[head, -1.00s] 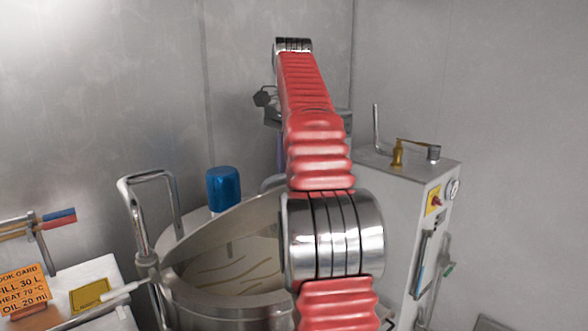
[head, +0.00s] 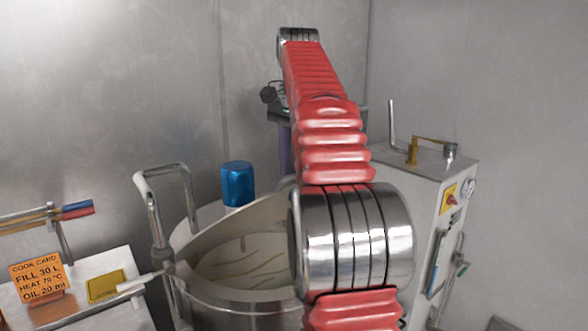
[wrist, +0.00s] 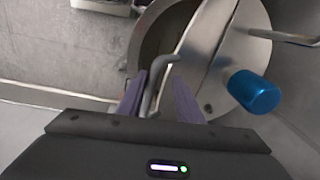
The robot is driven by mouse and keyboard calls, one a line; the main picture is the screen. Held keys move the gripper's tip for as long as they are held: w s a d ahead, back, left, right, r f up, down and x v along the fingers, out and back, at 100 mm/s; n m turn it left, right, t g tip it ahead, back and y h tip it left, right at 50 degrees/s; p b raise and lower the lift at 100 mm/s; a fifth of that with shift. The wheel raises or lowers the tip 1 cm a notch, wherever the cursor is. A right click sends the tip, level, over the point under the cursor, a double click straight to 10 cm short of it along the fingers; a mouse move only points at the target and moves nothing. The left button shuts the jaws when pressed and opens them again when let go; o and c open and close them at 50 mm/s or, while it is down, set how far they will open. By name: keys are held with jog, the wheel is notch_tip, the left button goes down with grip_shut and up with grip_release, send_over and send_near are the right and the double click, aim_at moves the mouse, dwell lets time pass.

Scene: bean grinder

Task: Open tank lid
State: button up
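The steel tank (head: 237,303) stands at lower centre in the head view, partly behind my arm. Its lid (head: 215,235) is tilted up, and pale strands show inside the tank. A blue cylinder (head: 237,183) rises behind the lid. The wrist view shows the lid (wrist: 205,85) with the blue cylinder (wrist: 253,92) on it and the dark tank opening at left. My gripper (wrist: 158,88) has its purple fingers apart, on either side of a bent grey handle (wrist: 153,98). I cannot tell whether they touch it. My arm hides most of the gripper in the head view.
A bent pipe frame (head: 165,210) stands at the tank's left. An orange cook card (head: 38,280) sits on a white box at far left. A metal cabinet (head: 415,200) with a gauge and a brass lever stands right of my arm. Steel walls close the back.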

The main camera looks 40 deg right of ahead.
jog(key=s+a+f+n+t, duration=0.1)
jog(key=s+a+f+n, duration=0.15)
jog(key=a, duration=0.35)
jog(key=s+a+f+n, duration=0.1)
jog(key=a+n, duration=0.2)
jog(key=a, duration=0.3)
jog(key=s+a+f+n+t, duration=0.1)
jog(key=a+f+n, duration=0.15)
jog(key=a, duration=0.35)
jog(key=s+a+f+n+t, duration=0.1)
jog(key=s+a+f+n, duration=0.3)
jog(key=s+a+f, duration=0.2)
jog(key=s+a+f+n+t, duration=0.1)
jog(key=s+a+f+n, duration=0.4)
jog(key=f, duration=0.6)
jog(key=shift+s+a+f+t, duration=0.2)
jog(key=shift+s+a+t, duration=0.1)
jog(key=shift+s+a, duration=0.55)
jog(key=shift+s+d, duration=0.1)
jog(key=shift+s, duration=0.05)
